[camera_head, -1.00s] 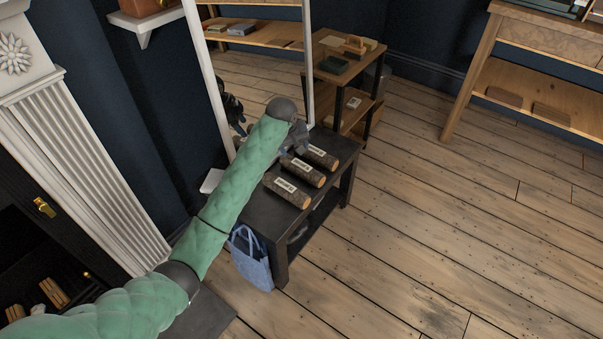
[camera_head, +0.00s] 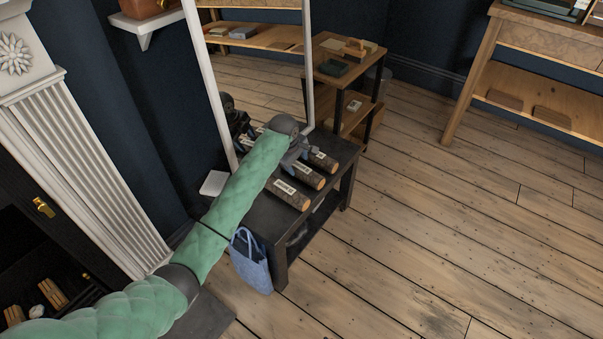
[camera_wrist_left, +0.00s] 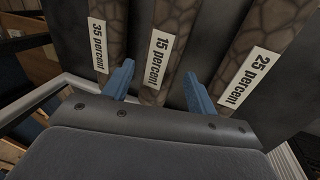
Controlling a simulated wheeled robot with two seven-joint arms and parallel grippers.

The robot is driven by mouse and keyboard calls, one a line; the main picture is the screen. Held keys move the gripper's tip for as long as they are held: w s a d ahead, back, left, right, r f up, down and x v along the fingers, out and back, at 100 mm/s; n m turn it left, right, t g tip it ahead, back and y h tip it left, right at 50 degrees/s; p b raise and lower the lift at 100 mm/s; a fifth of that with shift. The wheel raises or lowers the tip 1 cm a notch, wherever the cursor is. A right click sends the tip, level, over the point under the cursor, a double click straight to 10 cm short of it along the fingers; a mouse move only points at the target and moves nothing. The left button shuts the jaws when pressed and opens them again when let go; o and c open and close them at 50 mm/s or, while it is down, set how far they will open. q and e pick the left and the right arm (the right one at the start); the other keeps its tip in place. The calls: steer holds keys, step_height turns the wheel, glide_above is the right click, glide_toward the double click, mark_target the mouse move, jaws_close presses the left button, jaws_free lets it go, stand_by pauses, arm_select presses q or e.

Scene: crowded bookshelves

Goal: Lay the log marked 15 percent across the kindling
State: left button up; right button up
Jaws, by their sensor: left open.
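Three bark-covered logs lie side by side on a dark bench (camera_head: 262,222). In the left wrist view the middle one is the 15 percent log (camera_wrist_left: 176,25), its white label partly between my fingers. The 35 percent log (camera_wrist_left: 103,20) lies to its left and the 25 percent log (camera_wrist_left: 255,28) to its right. In the head view the middle log (camera_head: 308,177) is under my left gripper (camera_head: 292,155). My left gripper (camera_wrist_left: 158,78) is open, one blue finger on each side of the 15 percent log. Kindling sticks (camera_head: 52,293) show in the dark fireplace at lower left.
A framed mirror (camera_head: 309,80) stands behind the bench. A blue bag (camera_head: 250,263) hangs at its front side, and a small wooden shelf unit (camera_head: 345,70) stands behind to the right. The plank floor (camera_head: 430,220) on the right is clear.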

mark_target(299, 168)
arm_select(q)
steer(key=x, duration=0.4)
steer(key=shift+a+f+b, duration=0.1)
steer(key=shift+f+b, duration=0.2)
steer(key=shift+b, duration=0.05)
steer(key=c, duration=1)
